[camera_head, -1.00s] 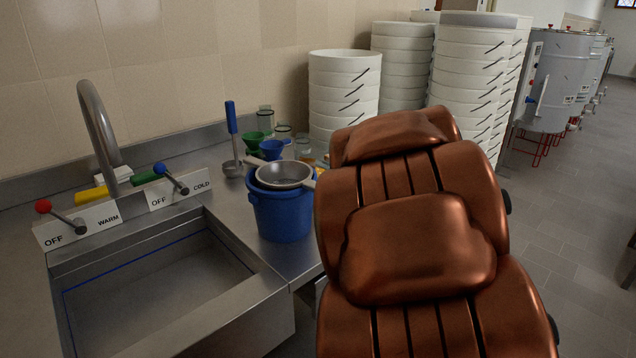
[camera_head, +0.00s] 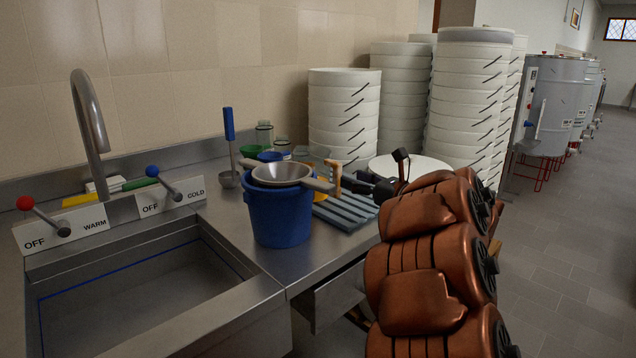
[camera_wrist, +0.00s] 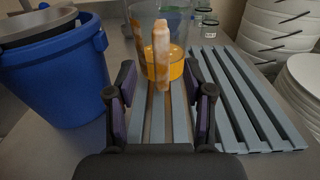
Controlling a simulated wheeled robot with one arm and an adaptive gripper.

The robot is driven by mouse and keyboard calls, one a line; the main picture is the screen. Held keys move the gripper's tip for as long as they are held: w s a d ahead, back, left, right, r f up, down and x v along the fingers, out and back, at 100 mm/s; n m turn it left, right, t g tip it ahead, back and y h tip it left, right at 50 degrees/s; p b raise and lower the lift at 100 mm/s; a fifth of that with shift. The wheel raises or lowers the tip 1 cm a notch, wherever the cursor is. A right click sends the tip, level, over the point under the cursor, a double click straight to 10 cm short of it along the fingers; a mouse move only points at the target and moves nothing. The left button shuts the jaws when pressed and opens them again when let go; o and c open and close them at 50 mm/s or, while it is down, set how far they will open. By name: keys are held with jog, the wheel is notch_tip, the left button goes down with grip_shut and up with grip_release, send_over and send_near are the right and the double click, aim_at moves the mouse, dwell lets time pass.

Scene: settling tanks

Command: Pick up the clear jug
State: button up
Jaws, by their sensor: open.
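The clear jug (camera_wrist: 142,30) stands on the grey slatted rack in the wrist view, with yellow-orange liquid or base at its bottom. Its mottled orange-white handle (camera_wrist: 161,52) faces my gripper (camera_wrist: 160,84). The gripper is open, one dark finger on each side of the handle in the picture. I cannot tell whether the handle is between the fingertips or just beyond them. In the head view the jug (camera_head: 312,153) is mostly hidden behind the blue bucket and sieve, its handle (camera_head: 336,176) showing at the right. My gripper (camera_head: 372,186) is right of it there.
The blue bucket (camera_head: 280,218) with a metal sieve (camera_head: 282,172) on top stands close left of the jug. The slatted rack (camera_head: 350,211) lies beneath. Glass jars (camera_wrist: 209,27) stand behind. White stacked tubs (camera_head: 343,115) rise at the back. The sink (camera_head: 130,290) is at left.

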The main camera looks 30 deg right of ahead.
aim_at(340, 175)
jog(key=shift+f+p+x, duration=0.15)
jog(key=shift+p+x, duration=0.1)
jog(key=shift+x, duration=1.6)
jog(key=shift+f+p+x, duration=0.15)
jog(key=shift+p+x, duration=0.05)
jog(key=shift+x, duration=1.65)
jog(key=shift+d, duration=0.1)
grip_shut()
